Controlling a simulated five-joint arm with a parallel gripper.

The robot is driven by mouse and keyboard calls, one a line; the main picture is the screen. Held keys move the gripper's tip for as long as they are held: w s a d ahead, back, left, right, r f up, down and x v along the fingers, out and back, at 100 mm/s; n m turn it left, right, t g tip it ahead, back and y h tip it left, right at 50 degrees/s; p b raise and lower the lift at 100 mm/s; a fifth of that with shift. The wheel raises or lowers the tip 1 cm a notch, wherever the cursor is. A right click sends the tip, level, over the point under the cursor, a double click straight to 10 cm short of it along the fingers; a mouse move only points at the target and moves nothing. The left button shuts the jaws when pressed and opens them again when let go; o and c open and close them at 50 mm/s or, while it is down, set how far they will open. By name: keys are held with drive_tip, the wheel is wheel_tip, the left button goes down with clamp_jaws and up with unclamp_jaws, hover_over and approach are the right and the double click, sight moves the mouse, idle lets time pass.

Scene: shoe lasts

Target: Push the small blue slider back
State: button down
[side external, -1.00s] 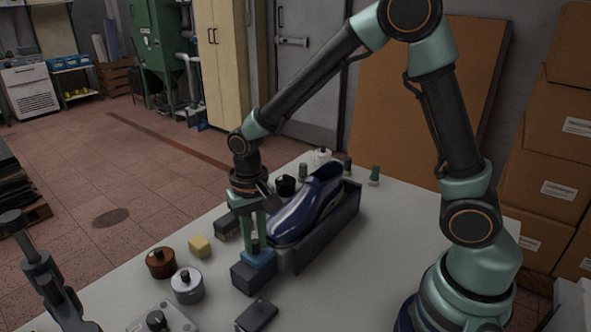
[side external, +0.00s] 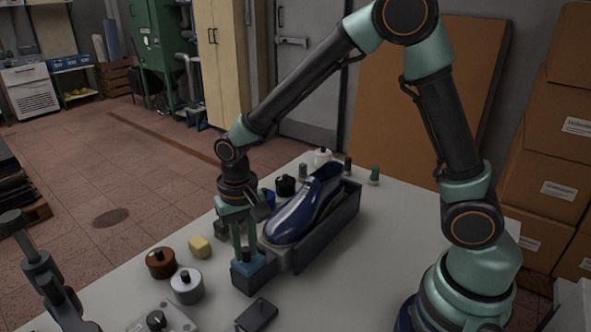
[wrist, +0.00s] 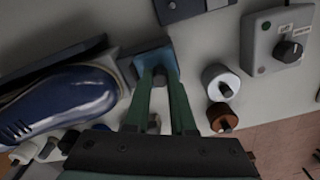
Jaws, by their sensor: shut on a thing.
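The small blue slider (side external: 257,264) sits on top of a dark grey block (side external: 247,285) at the near end of the shoe last's holder. It also shows in the wrist view (wrist: 152,58). My gripper (side external: 246,252) points down with its two green fingers around a small dark knob on the slider and is shut on it. The fingers hide part of the knob. The glossy navy shoe last (side external: 302,208) lies in the long dark grey holder (side external: 330,235), beside and behind my gripper.
A brown pot (side external: 160,263), a silver pot (side external: 187,286) and a yellow block (side external: 199,246) stand left of my gripper. A dark flat box (side external: 257,314) and a control box with a knob (side external: 158,322) lie in front. Several small items stand behind the last.

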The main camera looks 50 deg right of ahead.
sight(244, 250)
drive_tip(key=shift+a+r, duration=0.1)
drive_tip(key=shift+a, duration=0.2)
drive_tip(key=c, duration=1)
unclamp_jaws()
drive_tip(key=shift+c, duration=0.2)
wheel_tip(244, 250, up, 12)
drive_tip(key=shift+d, duration=0.1)
drive_tip(key=s+d+r+n+t, duration=0.4)
drive_tip(key=s+d+t, duration=0.1)
drive_tip(key=s+d, duration=0.4)
drive_tip(key=shift+d+r+t, duration=0.2)
drive_tip(key=shift+d+t, duration=0.1)
drive_tip(key=shift+d, duration=0.8)
